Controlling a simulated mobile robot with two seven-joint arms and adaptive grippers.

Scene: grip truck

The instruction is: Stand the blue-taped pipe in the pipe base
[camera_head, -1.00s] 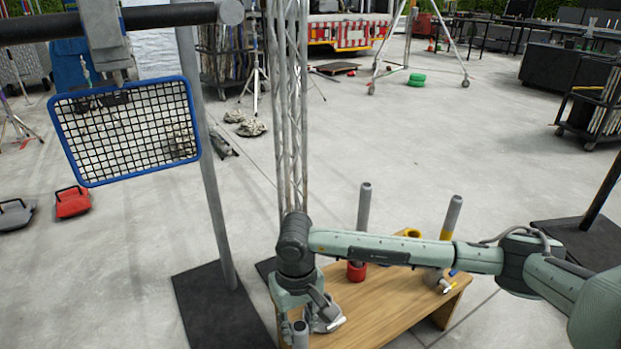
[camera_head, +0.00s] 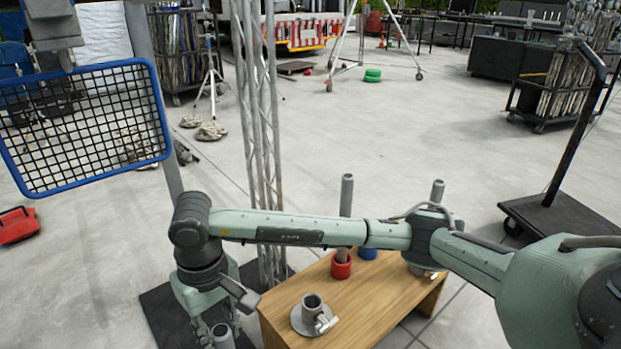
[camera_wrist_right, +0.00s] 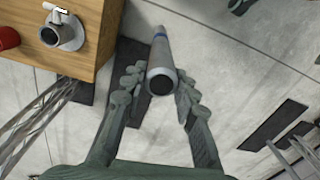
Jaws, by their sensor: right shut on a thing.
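My right gripper (camera_head: 217,326) is beyond the left end of the wooden table in the head view. It is shut on a grey pipe (camera_head: 222,338), with its fingers on both sides of it in the right wrist view (camera_wrist_right: 157,92). The grey metal pipe base (camera_head: 308,318), a round plate with an upright socket and side handle, is empty on the table, right of the gripper. It also shows in the wrist view (camera_wrist_right: 70,36). My left gripper is out of view.
The wooden table (camera_head: 375,313) also holds a red collar (camera_head: 341,268) around an upright pipe (camera_head: 346,200) and a blue collar (camera_head: 368,254). Another pipe (camera_head: 437,194) stands partly behind my arm. A truss tower (camera_head: 263,150) and a blue-framed mesh panel (camera_head: 88,125) stand left.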

